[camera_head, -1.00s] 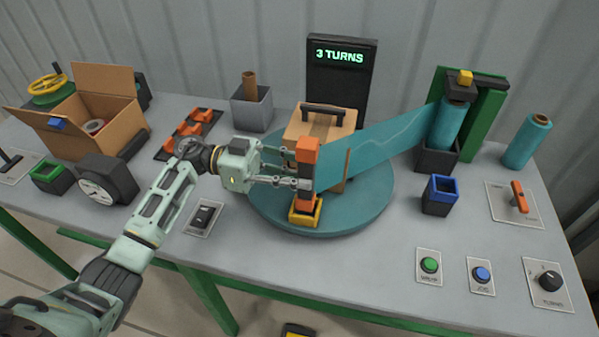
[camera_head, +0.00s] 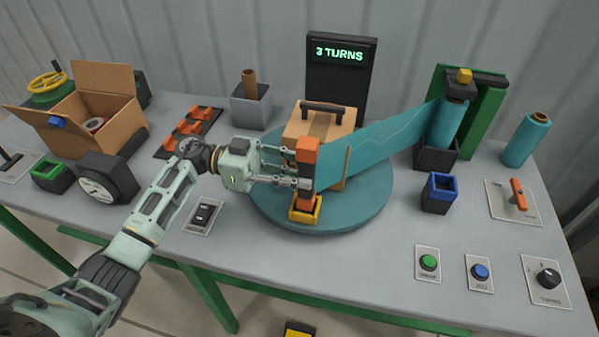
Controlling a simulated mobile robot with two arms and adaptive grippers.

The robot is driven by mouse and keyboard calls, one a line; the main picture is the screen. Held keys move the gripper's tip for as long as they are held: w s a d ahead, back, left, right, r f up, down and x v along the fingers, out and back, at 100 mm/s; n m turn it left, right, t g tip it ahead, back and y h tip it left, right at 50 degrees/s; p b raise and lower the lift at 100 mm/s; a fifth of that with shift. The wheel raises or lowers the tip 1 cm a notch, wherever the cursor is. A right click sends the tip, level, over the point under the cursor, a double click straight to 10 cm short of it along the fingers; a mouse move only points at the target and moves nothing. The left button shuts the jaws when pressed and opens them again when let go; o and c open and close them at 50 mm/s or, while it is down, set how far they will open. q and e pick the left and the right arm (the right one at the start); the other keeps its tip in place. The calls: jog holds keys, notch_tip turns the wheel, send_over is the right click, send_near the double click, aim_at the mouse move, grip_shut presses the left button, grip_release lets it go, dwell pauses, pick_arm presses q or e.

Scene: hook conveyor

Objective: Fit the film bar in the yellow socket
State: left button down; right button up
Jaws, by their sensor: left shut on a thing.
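The film bar (camera_head: 307,152) is an orange upright bar with a dark middle, and the teal film (camera_head: 385,145) runs from it up to the roll at the right. The yellow socket (camera_head: 305,212) sits on the front edge of the teal turntable (camera_head: 360,208). The bar stands upright with its lower end at the socket; I cannot tell how deep it sits. My left gripper (camera_head: 303,168) comes from the left and is shut on the bar at its middle. My right gripper is not in view.
A cardboard case (camera_head: 330,122) with a dark handle stands on the turntable behind the bar. A blue-rimmed square holder (camera_head: 439,193) stands to the right. Buttons and a knob (camera_head: 548,278) line the front right. A sign (camera_head: 340,55) reads "3 TURNS". An open box (camera_head: 90,115) is at left.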

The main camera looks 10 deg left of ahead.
pick_arm(q)
jog(key=shift+f+b, duration=0.7)
jog(key=shift+f, duration=0.75)
jog(key=c, duration=1.4)
grip_release()
